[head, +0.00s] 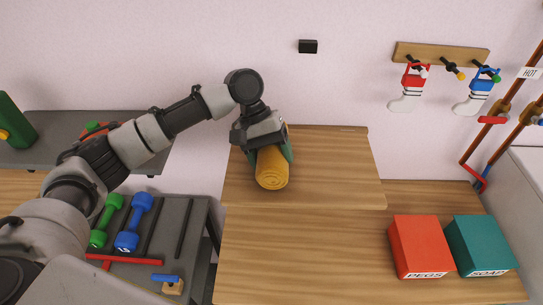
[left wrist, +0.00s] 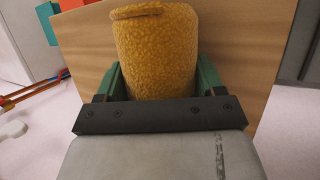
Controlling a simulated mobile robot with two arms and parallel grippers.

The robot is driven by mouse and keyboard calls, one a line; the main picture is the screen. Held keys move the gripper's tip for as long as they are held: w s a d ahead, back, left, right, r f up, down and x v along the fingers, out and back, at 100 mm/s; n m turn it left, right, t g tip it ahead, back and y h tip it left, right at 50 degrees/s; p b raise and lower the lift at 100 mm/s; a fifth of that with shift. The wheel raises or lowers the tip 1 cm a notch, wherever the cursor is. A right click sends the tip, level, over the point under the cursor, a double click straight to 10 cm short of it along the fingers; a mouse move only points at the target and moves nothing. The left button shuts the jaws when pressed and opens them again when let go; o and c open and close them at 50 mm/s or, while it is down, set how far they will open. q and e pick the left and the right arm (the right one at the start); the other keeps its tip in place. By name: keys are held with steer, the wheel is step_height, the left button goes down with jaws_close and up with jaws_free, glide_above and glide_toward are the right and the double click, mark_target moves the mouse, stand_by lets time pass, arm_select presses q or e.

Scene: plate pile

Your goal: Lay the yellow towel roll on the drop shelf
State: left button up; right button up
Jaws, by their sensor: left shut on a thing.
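The yellow towel roll (head: 271,170) is between the fingers of my left gripper (head: 272,157), with its spiral end facing the camera. In the left wrist view the fuzzy roll (left wrist: 157,50) fills the space between the two green fingers (left wrist: 157,84), which are shut on it. The wooden drop shelf (head: 340,165) lies under and around the roll, against the wall. I cannot tell whether the roll touches the shelf. My right gripper is not in view.
A red PEGS box (head: 418,247) and a teal SOAP box (head: 480,245) stand on the lower wooden surface (head: 310,255) at the right. Green and blue dumbbells (head: 133,222) lie on a grey rack at the left. Socks hang from a peg rail (head: 440,54). The shelf's right part is clear.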

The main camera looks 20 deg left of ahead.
arm_select(q)
steer(key=shift+r, duration=0.1)
steer(key=shift+s+f, duration=0.15)
steer(key=shift+f, duration=0.7)
